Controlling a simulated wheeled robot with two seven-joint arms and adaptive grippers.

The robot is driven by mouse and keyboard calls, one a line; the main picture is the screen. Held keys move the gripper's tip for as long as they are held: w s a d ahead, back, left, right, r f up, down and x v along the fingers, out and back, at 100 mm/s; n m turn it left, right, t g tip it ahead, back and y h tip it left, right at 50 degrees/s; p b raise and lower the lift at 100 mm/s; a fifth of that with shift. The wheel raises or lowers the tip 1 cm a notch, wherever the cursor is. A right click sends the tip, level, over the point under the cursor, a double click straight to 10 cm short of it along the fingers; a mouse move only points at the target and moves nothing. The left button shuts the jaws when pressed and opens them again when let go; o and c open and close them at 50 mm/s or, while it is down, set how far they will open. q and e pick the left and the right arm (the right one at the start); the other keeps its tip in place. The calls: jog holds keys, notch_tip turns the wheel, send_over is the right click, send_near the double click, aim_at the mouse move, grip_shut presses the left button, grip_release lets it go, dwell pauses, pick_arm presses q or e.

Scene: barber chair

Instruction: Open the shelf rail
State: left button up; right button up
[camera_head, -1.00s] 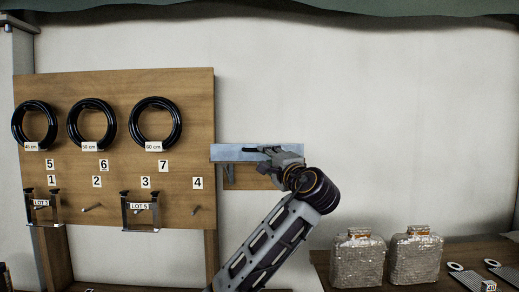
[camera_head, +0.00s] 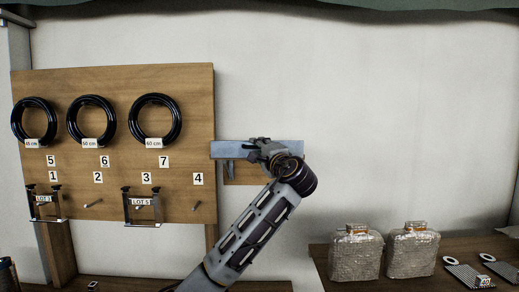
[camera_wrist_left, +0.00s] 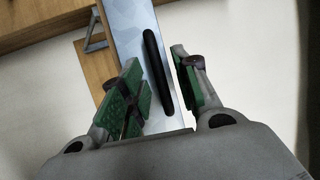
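The shelf rail (camera_head: 285,147) is a grey-blue metal strip at the right edge of the wooden board, on a small wooden piece. In the left wrist view the rail (camera_wrist_left: 131,37) runs up the middle and carries a black bar handle (camera_wrist_left: 157,72). My left gripper (camera_head: 258,150) is in front of the rail. In the left wrist view my left gripper (camera_wrist_left: 160,85) is open, with green-padded fingers on either side of the black bar and visible gaps between. The handle is mostly hidden by the gripper in the head view. My right gripper is not in view.
The wooden pegboard (camera_head: 120,80) on the left holds black coiled rings (camera_head: 155,121), pegs and metal brackets labelled LOT (camera_head: 142,205). The wall right of the rail is clear.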

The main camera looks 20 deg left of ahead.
pick_arm(q)
grip_shut()
